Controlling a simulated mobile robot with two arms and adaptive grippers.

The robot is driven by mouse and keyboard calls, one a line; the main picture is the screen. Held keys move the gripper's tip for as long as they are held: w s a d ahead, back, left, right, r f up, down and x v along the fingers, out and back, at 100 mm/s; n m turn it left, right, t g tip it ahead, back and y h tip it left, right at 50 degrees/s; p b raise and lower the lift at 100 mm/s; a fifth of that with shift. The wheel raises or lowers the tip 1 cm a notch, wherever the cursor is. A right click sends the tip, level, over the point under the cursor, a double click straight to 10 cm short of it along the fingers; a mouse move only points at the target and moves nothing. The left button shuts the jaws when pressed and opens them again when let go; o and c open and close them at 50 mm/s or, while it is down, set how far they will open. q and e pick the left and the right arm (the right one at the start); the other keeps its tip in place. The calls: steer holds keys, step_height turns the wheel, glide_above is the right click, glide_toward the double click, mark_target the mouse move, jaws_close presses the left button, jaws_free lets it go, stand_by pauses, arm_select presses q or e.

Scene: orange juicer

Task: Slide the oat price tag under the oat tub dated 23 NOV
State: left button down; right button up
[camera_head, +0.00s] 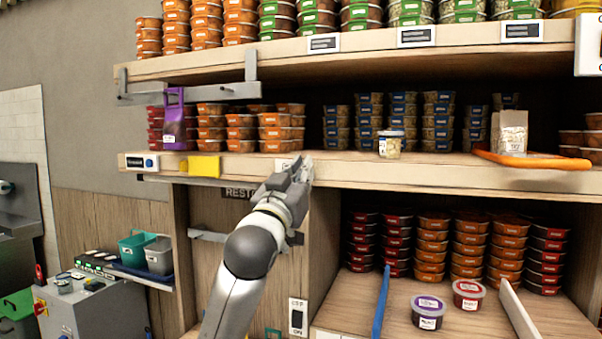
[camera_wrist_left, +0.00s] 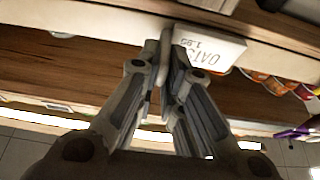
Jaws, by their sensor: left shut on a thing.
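The white oat price tag (camera_wrist_left: 212,48), printed "OATS 1.99", shows upside down in the left wrist view, at the front edge of the shelf. My left gripper (camera_head: 303,167) is at the front edge of the middle shelf, with its fingers (camera_wrist_left: 172,55) shut on the tag's side. A bit of the white tag (camera_head: 283,163) shows left of the fingers in the head view. A single clear tub with a blue lid and pale contents (camera_head: 390,145) stands right of the gripper near the front of that shelf. Its label is too small to read. My right gripper is not in view.
Stacked tubs (camera_head: 362,120) line the back of the middle shelf (camera_head: 440,175). A purple scoop-like item (camera_head: 174,120) and yellow tag (camera_head: 204,166) are left. An orange tray (camera_head: 535,160) and a bag (camera_head: 509,132) are right. The shelf front between gripper and single tub is clear.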

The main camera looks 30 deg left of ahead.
arm_select(q)
steer(key=w+d, duration=0.1)
steer(key=d, duration=0.5)
steer(key=w+d, duration=0.2)
steer(key=d, duration=0.4)
steer(key=w+d+b, duration=0.1)
steer(key=d, duration=0.6)
steer(key=shift+w+f, duration=0.1)
steer(key=shift+w, duration=0.15)
steer(key=shift+w+d, duration=0.1)
steer(key=shift+d, duration=0.25)
steer(key=c, duration=1.6)
jaws_free()
steer(key=shift+a, duration=0.1)
steer(key=shift+o, duration=0.2)
steer(key=v, duration=1.2)
